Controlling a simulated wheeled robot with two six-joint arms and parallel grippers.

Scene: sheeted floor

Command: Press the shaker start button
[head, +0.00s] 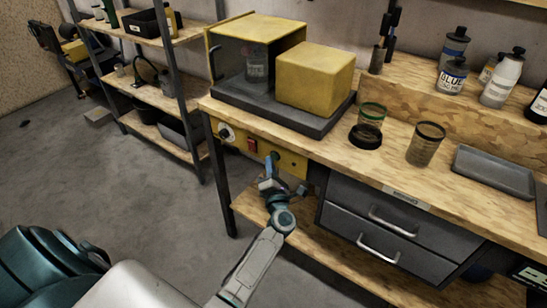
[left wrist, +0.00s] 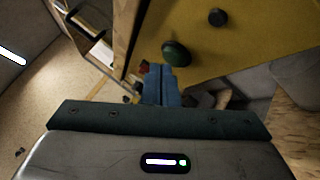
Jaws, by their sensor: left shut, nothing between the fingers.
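The shaker (head: 255,35) is a yellow cabinet with a dark see-through door, on a dark base on the bench. Below it, a yellow front panel (head: 290,163) carries a pale round dial (head: 227,133) and a red switch (head: 252,145). The left wrist view shows a round green button (left wrist: 177,53) on the yellow panel. My left gripper (head: 272,160) is shut and empty in front of the panel, right of the red switch. In the left wrist view its blue fingers (left wrist: 158,75) end just left of and below the green button; contact cannot be told.
A black knob (left wrist: 217,17) is on the panel beyond the button. Two cups (head: 372,115) (head: 427,143), a grey tray (head: 495,172) and several bottles (head: 452,75) stand on the bench to the right. Drawers (head: 390,220) are below.

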